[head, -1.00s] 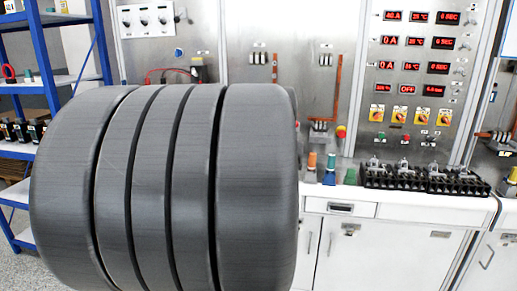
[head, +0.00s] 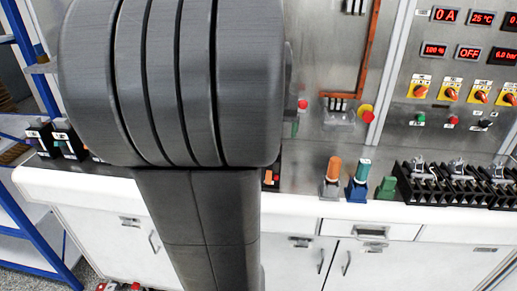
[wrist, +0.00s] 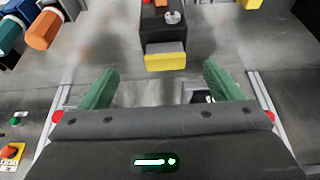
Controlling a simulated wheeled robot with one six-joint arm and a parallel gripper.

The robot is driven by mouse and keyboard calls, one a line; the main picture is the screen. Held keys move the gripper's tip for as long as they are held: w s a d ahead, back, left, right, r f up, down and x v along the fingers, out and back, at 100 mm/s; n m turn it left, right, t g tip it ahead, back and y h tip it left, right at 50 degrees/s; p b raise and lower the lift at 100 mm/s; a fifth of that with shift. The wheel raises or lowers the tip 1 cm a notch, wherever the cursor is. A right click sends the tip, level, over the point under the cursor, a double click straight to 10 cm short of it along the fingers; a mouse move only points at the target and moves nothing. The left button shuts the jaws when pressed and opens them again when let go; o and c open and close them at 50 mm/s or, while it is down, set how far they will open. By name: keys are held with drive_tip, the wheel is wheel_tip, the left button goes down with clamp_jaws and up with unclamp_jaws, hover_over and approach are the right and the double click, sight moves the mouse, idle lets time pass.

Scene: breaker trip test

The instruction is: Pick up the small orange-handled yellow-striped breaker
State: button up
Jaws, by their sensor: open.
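In the wrist view, a black breaker (wrist: 164,30) with a yellow band (wrist: 165,56) on its near end lies just beyond my gripper's fingertips, roughly centred between them. An orange-red part shows on it at the top edge, where the view cuts it off. My gripper (wrist: 160,85) is open, its green fingers wide apart, with nothing between them. In the head view, a small black piece with an orange part (head: 270,178) shows on the counter beside my arm, mostly hidden behind it. My gripper is hidden in that view.
An orange plug (head: 333,170), a blue plug (head: 358,181) and a green piece (head: 386,188) stand to the right on the counter (head: 300,207). A black terminal row (head: 455,187) is farther right. Black breakers (head: 68,138) stand at left. The steel panel rises behind.

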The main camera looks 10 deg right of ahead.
drive_tip(key=x, duration=0.3)
drive_tip(key=shift+w, duration=0.4)
drive_tip(key=shift+w+f, duration=0.1)
drive_tip(key=shift+f, duration=0.7)
drive_tip(key=p+x, duration=0.1)
drive_tip(key=x, duration=0.3)
drive_tip(key=shift+w+a+f, duration=0.1)
drive_tip(key=shift+w+f, duration=0.1)
drive_tip(key=shift+r, duration=0.1)
clamp_jaws()
